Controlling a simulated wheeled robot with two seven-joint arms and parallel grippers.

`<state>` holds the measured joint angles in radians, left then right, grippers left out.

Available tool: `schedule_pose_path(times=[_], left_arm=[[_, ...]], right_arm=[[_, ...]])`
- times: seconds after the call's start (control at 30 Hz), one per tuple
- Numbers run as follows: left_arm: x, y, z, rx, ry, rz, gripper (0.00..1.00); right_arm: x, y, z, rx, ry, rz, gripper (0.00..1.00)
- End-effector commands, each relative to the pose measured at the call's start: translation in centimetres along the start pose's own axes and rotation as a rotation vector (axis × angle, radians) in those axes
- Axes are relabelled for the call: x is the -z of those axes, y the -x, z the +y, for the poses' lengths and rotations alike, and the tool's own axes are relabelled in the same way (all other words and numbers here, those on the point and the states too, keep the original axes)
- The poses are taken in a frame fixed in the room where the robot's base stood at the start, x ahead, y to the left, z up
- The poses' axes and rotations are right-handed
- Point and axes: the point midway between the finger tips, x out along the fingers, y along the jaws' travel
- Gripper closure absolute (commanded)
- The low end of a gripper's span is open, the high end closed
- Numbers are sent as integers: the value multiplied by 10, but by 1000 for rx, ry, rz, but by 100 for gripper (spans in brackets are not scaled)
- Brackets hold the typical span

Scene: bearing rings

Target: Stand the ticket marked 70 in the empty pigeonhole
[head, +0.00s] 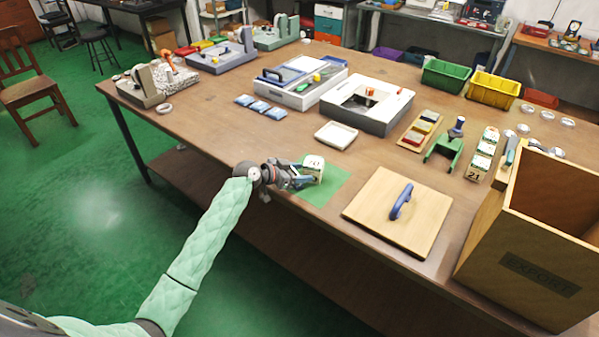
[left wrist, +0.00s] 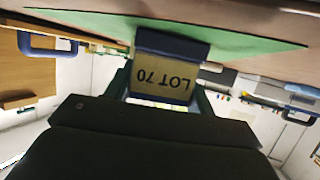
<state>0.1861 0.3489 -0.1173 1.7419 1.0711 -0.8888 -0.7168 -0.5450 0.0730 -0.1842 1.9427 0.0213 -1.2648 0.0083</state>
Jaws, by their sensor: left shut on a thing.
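My left gripper (head: 297,175) is at the near edge of the table, over the green mat (head: 335,190). It is shut on a ticket (head: 313,168), small and pale in the head view. In the left wrist view the ticket (left wrist: 162,82) shows a tan face reading LOT 70 upside down, with a dark blue strip along one edge. The green mat (left wrist: 235,38) lies right beside that strip; I cannot tell whether they touch. I cannot make out the empty pigeonhole for certain. My right gripper is not in view.
A wooden board with a blue handle (head: 385,220) lies right of the mat. A tall wooden EXPORT box (head: 535,270) stands at the right. A row of white and green blocks marked 21 (head: 477,168), a green stand (head: 440,158) and a pale tray (head: 336,135) lie behind.

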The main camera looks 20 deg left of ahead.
Motion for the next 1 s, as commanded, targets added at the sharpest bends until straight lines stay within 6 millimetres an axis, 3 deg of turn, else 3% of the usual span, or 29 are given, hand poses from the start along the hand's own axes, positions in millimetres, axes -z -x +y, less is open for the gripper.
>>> schedule_pose_path(times=[0.3,0.33,0.43,0.87,1.0], left_arm=[[-1,-1,0,0,0,0,70],[-1,-1,0,0,0,0,44],[-1,0,0,0,0,0,24],[1,0,0,0,0,1,24],[-2,10,0,1,-1,0,24]], right_arm=[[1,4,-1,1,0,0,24],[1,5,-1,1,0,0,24],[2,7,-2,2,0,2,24],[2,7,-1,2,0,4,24],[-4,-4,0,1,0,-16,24]])
